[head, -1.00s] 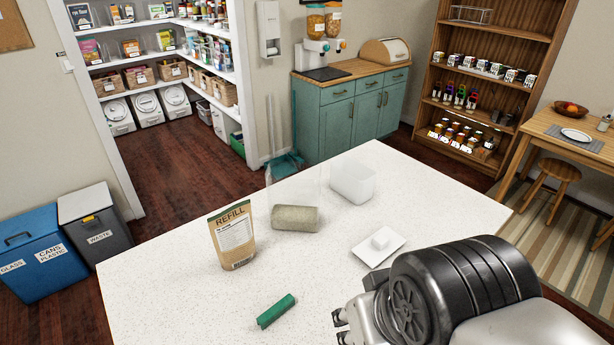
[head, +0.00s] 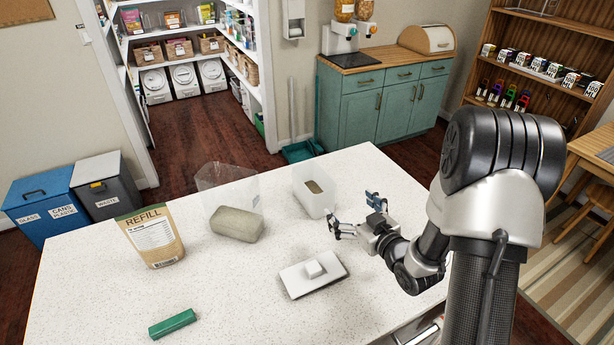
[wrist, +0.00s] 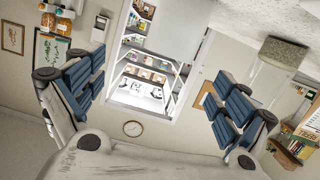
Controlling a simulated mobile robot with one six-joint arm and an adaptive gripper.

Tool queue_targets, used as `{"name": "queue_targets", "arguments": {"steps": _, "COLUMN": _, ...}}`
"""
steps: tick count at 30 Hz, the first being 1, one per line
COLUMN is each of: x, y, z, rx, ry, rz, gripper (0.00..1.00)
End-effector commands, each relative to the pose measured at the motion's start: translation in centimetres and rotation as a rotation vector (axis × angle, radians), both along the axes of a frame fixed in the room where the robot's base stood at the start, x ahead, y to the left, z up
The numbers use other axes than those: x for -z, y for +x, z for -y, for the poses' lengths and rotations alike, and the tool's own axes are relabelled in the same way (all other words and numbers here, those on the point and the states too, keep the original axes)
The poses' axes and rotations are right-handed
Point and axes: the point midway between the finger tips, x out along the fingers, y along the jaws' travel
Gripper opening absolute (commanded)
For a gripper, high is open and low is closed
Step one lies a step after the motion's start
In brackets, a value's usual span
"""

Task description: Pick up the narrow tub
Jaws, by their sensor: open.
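A whitish, narrow open-topped tub (head: 312,196) stands upright on the counter in the head view, with something tan showing inside or through it. A wider clear tub (head: 222,180) stands to its left, behind a grey-beige block. I take the whitish one as the narrow tub. My gripper (head: 357,214) is open and empty just right of the whitish tub, its fingers pointing towards the back, apart from it as far as I can tell. The wrist view shows both blue-padded fingers (wrist: 155,95) spread wide with nothing between them; I cannot make out the whitish tub there.
The white speckled counter (head: 90,270) also holds a refill pouch (head: 153,236), the block (head: 237,224), a white dish with a small white piece (head: 300,280) and a green roll (head: 172,324). The front middle is clear. A teal cabinet (head: 350,115) stands behind.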

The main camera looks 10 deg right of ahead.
Motion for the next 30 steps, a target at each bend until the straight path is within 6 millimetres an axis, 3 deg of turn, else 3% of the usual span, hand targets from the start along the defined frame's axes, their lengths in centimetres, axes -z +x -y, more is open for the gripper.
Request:
{"name": "queue_targets", "arguments": {"steps": 1, "x": 1.2, "y": -0.5, "z": 0.0, "rx": -0.012, "ry": 0.049, "rz": 0.029, "gripper": 0.94}}
{"name": "queue_targets", "arguments": {"steps": 3, "x": 1.6, "y": -1.1, "z": -0.2, "rx": -0.028, "ry": 0.098, "rz": 0.078, "gripper": 0.94}}
{"name": "queue_targets", "arguments": {"steps": 11, "x": 1.9, "y": -1.4, "z": -0.7, "rx": -0.048, "ry": 0.174, "rz": 0.153, "gripper": 0.94}}
{"name": "queue_targets", "arguments": {"steps": 24, "x": 1.9, "y": 6.9, "z": -3.7, "rx": -0.048, "ry": 0.175, "rz": 0.156, "gripper": 0.94}}
{"name": "queue_targets", "arguments": {"steps": 30, "x": 1.8, "y": 8.8, "z": -4.3, "rx": -0.045, "ry": 0.176, "rz": 0.154, "gripper": 0.94}}
